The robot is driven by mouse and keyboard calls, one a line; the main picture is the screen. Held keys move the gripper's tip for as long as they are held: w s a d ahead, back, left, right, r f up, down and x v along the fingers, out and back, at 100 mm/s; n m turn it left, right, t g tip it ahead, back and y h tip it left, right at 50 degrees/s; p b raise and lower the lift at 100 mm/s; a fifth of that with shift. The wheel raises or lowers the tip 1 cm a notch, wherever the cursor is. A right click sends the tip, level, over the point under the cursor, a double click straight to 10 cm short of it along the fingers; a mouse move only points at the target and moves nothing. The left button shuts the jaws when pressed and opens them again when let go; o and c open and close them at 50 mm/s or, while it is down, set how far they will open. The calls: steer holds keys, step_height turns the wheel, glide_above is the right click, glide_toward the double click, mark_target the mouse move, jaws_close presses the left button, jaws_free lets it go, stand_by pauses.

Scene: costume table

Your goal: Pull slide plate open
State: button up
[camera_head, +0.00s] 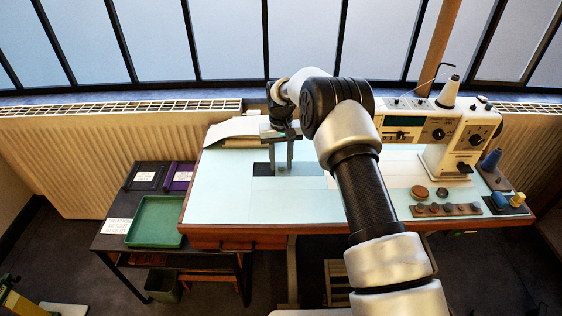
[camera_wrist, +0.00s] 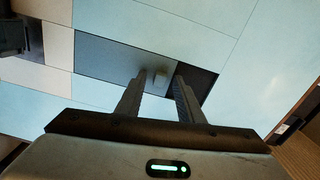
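A dark gap (camera_wrist: 199,84) shows beside that end. In the head view the plate (camera_head: 309,169) lies right of the dark gap (camera_head: 261,168). My gripper (camera_wrist: 160,74) points down over the plate with its fingers apart. I cannot tell how high the tips are above the plate.
A white sewing machine (camera_head: 440,135) stands at the right, with spools and small round items before it. Paper (camera_head: 235,129) lies at the table's back left. A lower side table holds a green tray (camera_head: 156,221). The tabletop's front left (camera_head: 225,200) is clear.

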jaws_close()
steer(key=a+b, duration=0.1)
steer(key=a, duration=0.6)
jaws_free()
step_height(320, 180, up, 18)
steer(key=p, duration=0.2)
steer(key=shift+f, duration=0.25)
steer(key=shift+r, duration=0.1)
stand_by(0.3)
